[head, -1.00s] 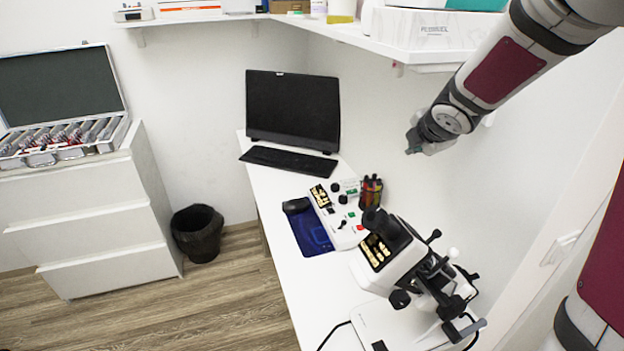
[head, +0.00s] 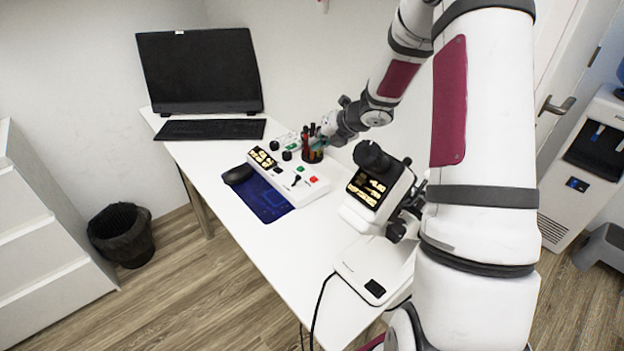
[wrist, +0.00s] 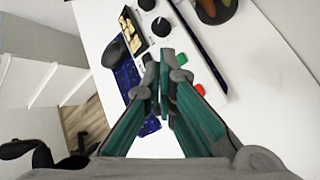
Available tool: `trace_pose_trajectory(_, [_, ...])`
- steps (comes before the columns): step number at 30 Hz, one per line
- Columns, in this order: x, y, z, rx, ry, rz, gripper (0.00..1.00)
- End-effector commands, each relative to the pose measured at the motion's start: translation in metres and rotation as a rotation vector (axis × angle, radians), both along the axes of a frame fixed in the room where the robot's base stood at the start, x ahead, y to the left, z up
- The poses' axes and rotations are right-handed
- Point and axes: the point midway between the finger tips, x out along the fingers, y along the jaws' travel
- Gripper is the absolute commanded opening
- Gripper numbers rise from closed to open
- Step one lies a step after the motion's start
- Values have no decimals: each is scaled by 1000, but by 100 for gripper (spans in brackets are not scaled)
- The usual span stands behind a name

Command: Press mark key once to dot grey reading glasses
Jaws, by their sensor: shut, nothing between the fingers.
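A white control panel (head: 262,172) lies on the desk with black knobs, a green key (head: 298,168), a red key (head: 313,179) and a small black lever. I cannot read which one is the mark key. In the wrist view the green key (wrist: 182,59) and red key (wrist: 199,90) show just right of my gripper (wrist: 158,66). Its teal fingers are shut and empty, and they hide part of the panel. In the head view my gripper (head: 324,140) appears by the pen cup, partly hidden. I see no grey reading glasses.
A pen cup (head: 312,152) stands behind the panel. A microscope (head: 366,214) is to the right. A blue mat (head: 268,203) and a black mouse (head: 238,174) lie to the left. A monitor (head: 200,72) and keyboard (head: 210,129) stand at the back. The desk's front left is clear.

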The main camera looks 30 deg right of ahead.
Motion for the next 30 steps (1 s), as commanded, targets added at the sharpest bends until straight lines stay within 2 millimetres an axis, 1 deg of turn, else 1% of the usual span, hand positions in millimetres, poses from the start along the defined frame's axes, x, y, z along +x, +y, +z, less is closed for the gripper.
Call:
trace_pose_trajectory(5, [0,0,-3,0,1,-1,0])
trace_pose_trajectory(8, [1,0,-9,1,1,-2,0])
trace_pose_trajectory(24, [1,0,-67,0,1,-2,0])
trace_pose_trajectory(30, [1,0,-82,1,1,-3,0])
